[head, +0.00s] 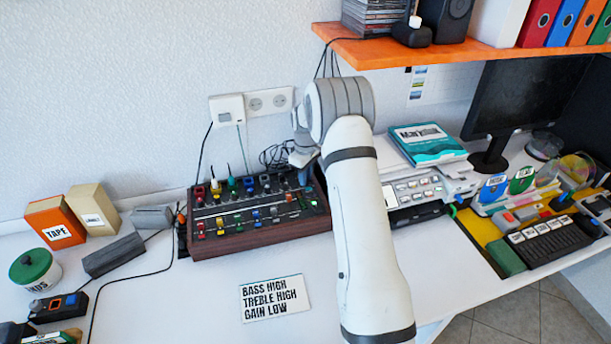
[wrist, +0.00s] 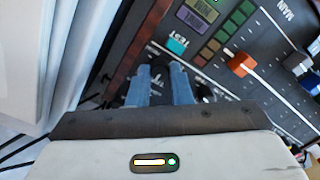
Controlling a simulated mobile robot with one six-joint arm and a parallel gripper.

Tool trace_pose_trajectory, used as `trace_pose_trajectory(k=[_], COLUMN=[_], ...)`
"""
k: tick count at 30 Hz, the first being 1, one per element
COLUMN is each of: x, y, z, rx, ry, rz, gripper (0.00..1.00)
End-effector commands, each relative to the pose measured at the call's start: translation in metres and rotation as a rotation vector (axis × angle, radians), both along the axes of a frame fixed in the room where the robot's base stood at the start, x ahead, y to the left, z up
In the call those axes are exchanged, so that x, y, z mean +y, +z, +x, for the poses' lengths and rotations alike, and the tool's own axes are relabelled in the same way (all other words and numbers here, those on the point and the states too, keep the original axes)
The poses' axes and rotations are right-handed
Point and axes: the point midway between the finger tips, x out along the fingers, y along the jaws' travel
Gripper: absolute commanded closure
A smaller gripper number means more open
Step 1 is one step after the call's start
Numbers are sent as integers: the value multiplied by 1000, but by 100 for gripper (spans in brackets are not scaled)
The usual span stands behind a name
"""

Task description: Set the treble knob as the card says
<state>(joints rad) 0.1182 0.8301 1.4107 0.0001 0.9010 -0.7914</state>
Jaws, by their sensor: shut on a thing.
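The white card (head: 275,298) lies on the desk in front of the mixer and reads BASS HIGH, TREBLE HIGH, GAIN LOW. The mixer (head: 262,240) is a dark panel in a brown wooden case with rows of coloured knobs. My gripper (head: 303,158) is at its far right corner. In the wrist view its two blue-grey fingertips (wrist: 161,72) are close together at the panel, shut on a small dark knob that they mostly hide. The knob's label and pointer cannot be read. My arm covers part of the mixer's right side.
In the wrist view, a teal TEST button (wrist: 176,46) and an orange slider cap (wrist: 241,64) are near the fingers. The orange shelf (head: 400,48) hangs above. A printer-like device (head: 415,190) stands right of my arm. The desk around the card is clear.

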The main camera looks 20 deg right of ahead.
Motion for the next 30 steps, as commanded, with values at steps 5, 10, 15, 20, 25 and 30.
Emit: trace_pose_trajectory(k=[5,10,15,20,25,30], x=[0,0,0,0,-1,-1], y=[0,0,0,-1,-1,-1], z=[0,0,0,0,0,0], rx=[0,-1,-1,-1,0,0], ry=[0,-5,-42,-125,-261,-421], rz=[0,-1,-1,-1,0,0], gripper=[100,100,100,100,100,100])
